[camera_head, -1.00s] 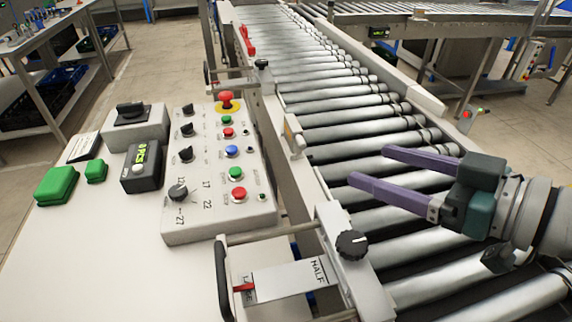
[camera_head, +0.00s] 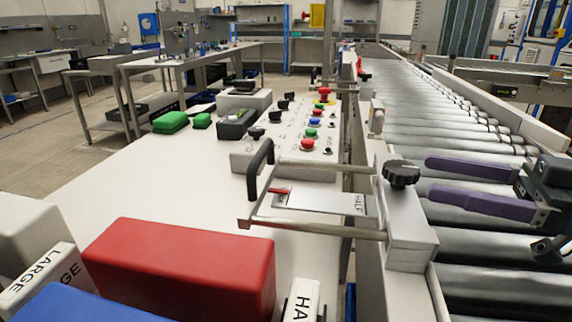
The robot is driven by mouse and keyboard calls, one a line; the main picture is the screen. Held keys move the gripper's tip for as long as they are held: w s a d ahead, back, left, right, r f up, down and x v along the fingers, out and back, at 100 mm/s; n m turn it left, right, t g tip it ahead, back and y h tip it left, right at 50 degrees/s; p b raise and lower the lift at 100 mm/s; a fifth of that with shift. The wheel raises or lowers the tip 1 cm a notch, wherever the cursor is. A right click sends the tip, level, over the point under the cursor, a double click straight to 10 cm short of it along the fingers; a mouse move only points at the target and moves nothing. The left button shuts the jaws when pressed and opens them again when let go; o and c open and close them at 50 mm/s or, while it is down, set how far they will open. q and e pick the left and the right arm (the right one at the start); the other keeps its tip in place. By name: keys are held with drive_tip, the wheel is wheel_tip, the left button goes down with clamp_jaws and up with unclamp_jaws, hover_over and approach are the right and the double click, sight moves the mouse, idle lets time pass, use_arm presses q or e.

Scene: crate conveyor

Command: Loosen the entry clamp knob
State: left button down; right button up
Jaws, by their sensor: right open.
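The entry clamp knob (camera_head: 401,174) is black and ribbed. It sits on top of a grey clamp block (camera_head: 408,225) at the near left edge of the roller conveyor (camera_head: 470,120). My right gripper (camera_head: 428,180) has two purple fingers, spread apart and empty, pointing left over the rollers. It is just right of the knob; whether a fingertip touches it cannot be told. A sliding frame with rods and a black handle (camera_head: 260,168) reaches left from the clamp. Its plate has a red pointer (camera_head: 280,191) and a HALF label (camera_head: 359,203). My left gripper is not in view.
A control box (camera_head: 262,155) with buttons and knobs stands behind the frame on the white table (camera_head: 150,195). A red block (camera_head: 180,268), a blue block (camera_head: 80,305) and labelled LARGE and HALF pieces lie in front. Green blocks (camera_head: 170,122) lie farther back.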

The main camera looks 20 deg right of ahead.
sight(400, 173)
drive_tip(key=x, duration=0.8)
drive_tip(key=shift+w+a+p, duration=0.3)
